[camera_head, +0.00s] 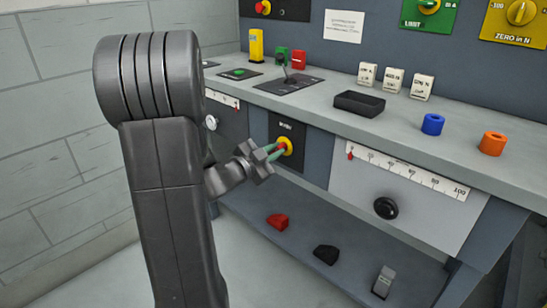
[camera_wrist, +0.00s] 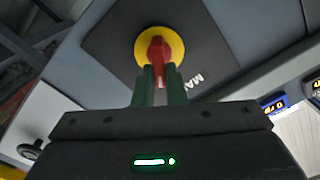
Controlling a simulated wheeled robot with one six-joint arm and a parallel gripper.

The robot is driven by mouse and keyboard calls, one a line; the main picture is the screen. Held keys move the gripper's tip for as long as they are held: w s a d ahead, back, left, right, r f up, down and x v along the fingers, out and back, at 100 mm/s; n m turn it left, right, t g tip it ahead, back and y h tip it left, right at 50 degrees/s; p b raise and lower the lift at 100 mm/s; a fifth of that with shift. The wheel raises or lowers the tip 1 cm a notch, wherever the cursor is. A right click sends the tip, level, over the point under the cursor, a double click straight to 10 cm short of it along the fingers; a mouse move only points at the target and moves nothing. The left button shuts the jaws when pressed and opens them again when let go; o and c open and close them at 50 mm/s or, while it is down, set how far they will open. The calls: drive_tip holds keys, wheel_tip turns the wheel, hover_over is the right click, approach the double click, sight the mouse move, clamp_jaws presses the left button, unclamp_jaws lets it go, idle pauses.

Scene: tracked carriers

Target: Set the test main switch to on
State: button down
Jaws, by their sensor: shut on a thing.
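The main switch is a red handle (camera_wrist: 158,48) on a yellow disc (camera_wrist: 178,46), set on a dark square plate (camera_wrist: 112,48) with a white label, partly readable. It also shows in the head view as a yellow disc (camera_head: 288,146) on the bench's front panel. My gripper (camera_wrist: 160,72) has its green fingers shut on the red handle. In the wrist view the handle runs roughly up and down, at an angle to the plate's edges. In the head view my gripper (camera_head: 276,152) partly hides the handle.
Another red-and-yellow knob (camera_head: 263,7) is on the back panel. To the right of the switch are a slider scale (camera_head: 408,172) and a black knob (camera_head: 386,208). A lever plate (camera_head: 290,82) and a black tray (camera_head: 359,104) are on the bench top. Loose blocks lie on the lower shelf (camera_head: 300,235).

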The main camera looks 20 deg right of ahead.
drive_tip(key=m+b, duration=0.1)
drive_tip(key=m, duration=0.1)
drive_tip(key=m+b, duration=0.2)
drive_tip(key=m, duration=0.1)
drive_tip(key=shift+s+f+m, duration=0.2)
drive_tip(key=shift+f+m, duration=0.1)
drive_tip(key=m, duration=0.4)
drive_tip(key=shift+f+m, duration=0.2)
drive_tip(key=shift+m, duration=0.5)
drive_tip(key=c, duration=1.5)
unclamp_jaws()
drive_tip(key=p+v, duration=0.3)
drive_tip(key=v, duration=1)
drive_tip(key=shift+s+a, duration=0.15)
drive_tip(key=shift+a, duration=0.2)
